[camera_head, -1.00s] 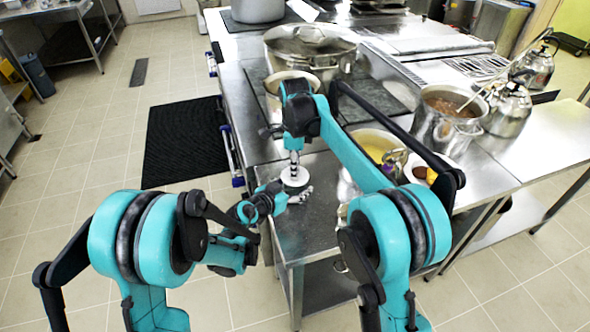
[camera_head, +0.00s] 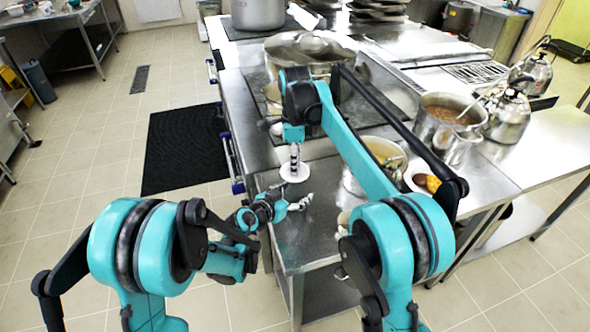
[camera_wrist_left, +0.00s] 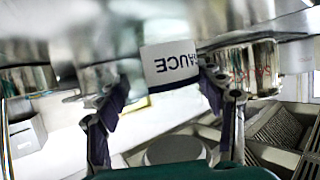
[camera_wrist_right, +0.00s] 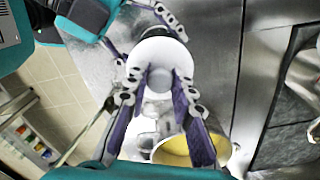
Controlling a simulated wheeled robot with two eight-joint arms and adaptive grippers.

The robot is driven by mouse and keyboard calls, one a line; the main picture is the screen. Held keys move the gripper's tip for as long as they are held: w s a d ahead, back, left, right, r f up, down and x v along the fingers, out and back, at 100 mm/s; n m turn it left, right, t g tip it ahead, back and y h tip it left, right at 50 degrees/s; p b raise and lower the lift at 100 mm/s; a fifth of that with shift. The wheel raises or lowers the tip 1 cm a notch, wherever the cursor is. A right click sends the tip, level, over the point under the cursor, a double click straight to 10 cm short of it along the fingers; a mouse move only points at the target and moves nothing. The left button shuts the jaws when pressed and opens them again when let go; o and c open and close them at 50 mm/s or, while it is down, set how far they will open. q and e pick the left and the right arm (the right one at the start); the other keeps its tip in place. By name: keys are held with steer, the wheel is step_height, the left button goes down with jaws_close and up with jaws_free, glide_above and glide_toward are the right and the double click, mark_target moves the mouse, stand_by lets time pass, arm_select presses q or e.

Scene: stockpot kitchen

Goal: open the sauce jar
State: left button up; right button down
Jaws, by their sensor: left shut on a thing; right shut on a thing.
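The sauce jar (camera_wrist_left: 172,62) is white with a dark band and shows its label upside down in the left wrist view. My left gripper (camera_head: 302,202) is shut on it, one finger on each side. The round white lid (camera_head: 294,172) hangs from my right gripper (camera_head: 294,153), which is shut on the lid's knob. The lid (camera_wrist_right: 160,48) also shows in the right wrist view, in front of my left fingers. In the left wrist view no lid touches the jar's banded end. The lid hides most of the jar from the right wrist camera.
The steel counter (camera_head: 325,240) has bare room around my left gripper. A yellow soup pot (camera_head: 382,150) stands close to the right, with a plate of food beside it. A brown stew pot (camera_head: 447,120), kettles and a large stockpot (camera_head: 310,55) stand behind.

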arm_select(q)
steer(key=o, duration=1.8)
steer(key=shift+c, duration=0.2)
